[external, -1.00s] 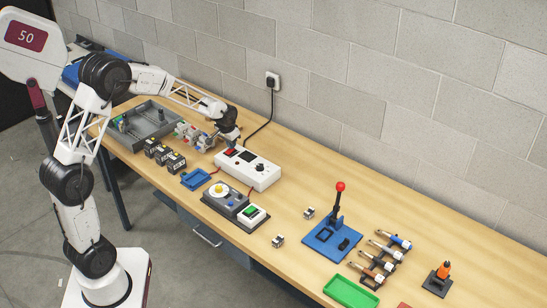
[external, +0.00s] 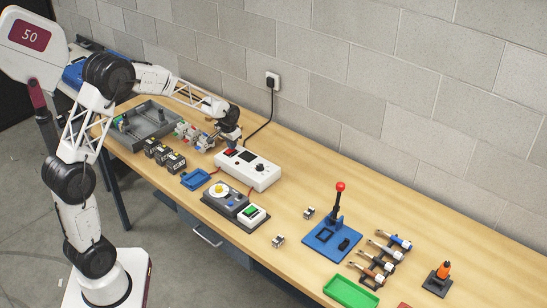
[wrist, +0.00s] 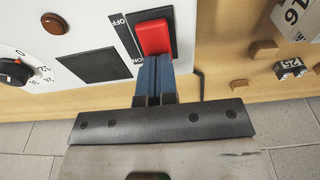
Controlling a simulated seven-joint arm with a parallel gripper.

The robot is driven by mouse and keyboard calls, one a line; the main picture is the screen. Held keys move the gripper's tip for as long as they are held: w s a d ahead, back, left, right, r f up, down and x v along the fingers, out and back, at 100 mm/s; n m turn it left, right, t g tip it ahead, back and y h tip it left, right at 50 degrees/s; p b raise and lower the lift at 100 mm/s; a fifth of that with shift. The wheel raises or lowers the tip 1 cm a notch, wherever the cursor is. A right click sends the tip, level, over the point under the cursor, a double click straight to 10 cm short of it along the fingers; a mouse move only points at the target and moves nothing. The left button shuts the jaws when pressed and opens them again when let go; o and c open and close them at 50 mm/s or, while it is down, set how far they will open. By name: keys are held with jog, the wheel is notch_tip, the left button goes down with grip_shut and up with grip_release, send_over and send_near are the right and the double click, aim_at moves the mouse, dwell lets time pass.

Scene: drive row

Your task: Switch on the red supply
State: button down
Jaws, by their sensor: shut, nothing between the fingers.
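The supply is a white box (external: 256,172) near the back of the bench, with a dial and a dark panel on top. Its red rocker switch (wrist: 153,38) sits in a black frame in the wrist view, with OFF printed near the upper end and ON near the lower end. My gripper (wrist: 156,62) is shut and empty, its blue fingertips at the ON end of the red rocker. Whether they touch or press it cannot be told. In the external view my gripper (external: 231,145) is over the supply's left end, partly hiding the switch.
A black cable runs from the supply to a wall socket (external: 272,80). Several dark blocks (external: 164,154), a blue tray (external: 196,179) and a grey bin (external: 152,122) lie to the left. A grey unit with a yellow knob (external: 218,189) stands in front.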

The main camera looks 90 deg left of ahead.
aim_at(228, 152)
jog(key=shift+s+d+f, duration=0.25)
jog(key=shift+s+d, duration=0.2)
jog(key=shift+s+d+r, duration=0.15)
jog(key=shift+r, duration=0.35)
notch_tip(228, 152, up, 13)
jog(key=s+d, duration=0.2)
jog(key=shift+r, duration=0.2)
dwell(0.5)
jog(key=shift+w+a, duration=0.1)
jog(key=shift+w+a, duration=0.35)
jog(key=shift+w, duration=0.1)
jog(key=shift+f, duration=0.1)
jog(key=f, duration=0.4)
jog(key=w+a+f, duration=0.1)
jog(key=f, duration=0.4)
jog(key=w+a+f, duration=0.1)
jog(key=f, duration=0.3)
jog(key=shift+f, duration=0.25)
